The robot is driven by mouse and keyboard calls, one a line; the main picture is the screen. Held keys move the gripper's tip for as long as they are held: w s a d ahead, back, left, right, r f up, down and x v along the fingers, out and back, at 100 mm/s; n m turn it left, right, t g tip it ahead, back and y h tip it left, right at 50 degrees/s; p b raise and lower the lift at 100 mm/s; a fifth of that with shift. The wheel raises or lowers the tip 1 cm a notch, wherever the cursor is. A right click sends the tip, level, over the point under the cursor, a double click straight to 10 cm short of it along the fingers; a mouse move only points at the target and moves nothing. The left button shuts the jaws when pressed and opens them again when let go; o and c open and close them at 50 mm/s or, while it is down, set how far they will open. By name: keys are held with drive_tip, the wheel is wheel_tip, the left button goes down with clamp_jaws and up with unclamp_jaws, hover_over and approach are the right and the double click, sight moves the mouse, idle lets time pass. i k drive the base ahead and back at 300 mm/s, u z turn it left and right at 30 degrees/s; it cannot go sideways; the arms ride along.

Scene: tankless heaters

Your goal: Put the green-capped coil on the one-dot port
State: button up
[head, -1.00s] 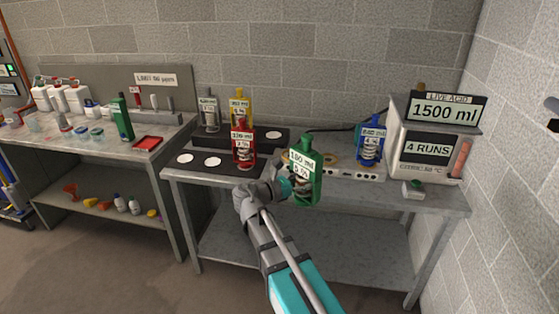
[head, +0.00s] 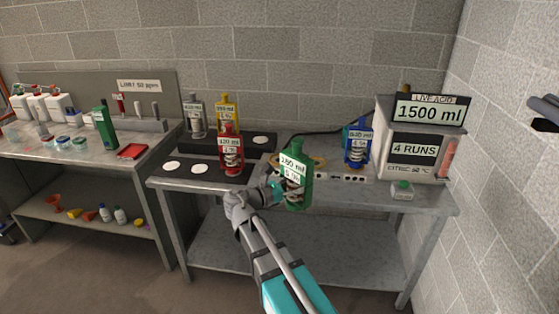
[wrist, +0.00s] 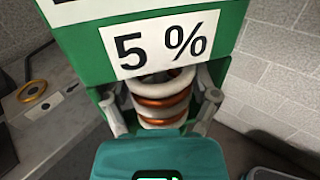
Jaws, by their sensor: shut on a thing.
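The green-capped coil (head: 299,188) is a green frame with a white label on top and a pale and copper spiral inside. My gripper (head: 277,191) is shut on it and holds it, tilted, in front of the right-hand bench. In the wrist view the coil (wrist: 160,88) fills the middle, with a "5 %" label and a gripper finger on each side of the spiral. A pale port strip (head: 345,178) lies on the bench behind the coil, partly hidden. A gold port ring (wrist: 31,91) with a small dark mark beside it shows at left in the wrist view.
A blue coil (head: 357,145) stands on the strip at right. Red (head: 231,152), yellow (head: 227,113) and grey (head: 195,118) coils stand on dark trays with white discs.

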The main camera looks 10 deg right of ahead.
sight(278, 160)
drive_tip(key=z, duration=0.05)
drive_tip(key=i, duration=0.9)
drive_tip(key=u, duration=0.1)
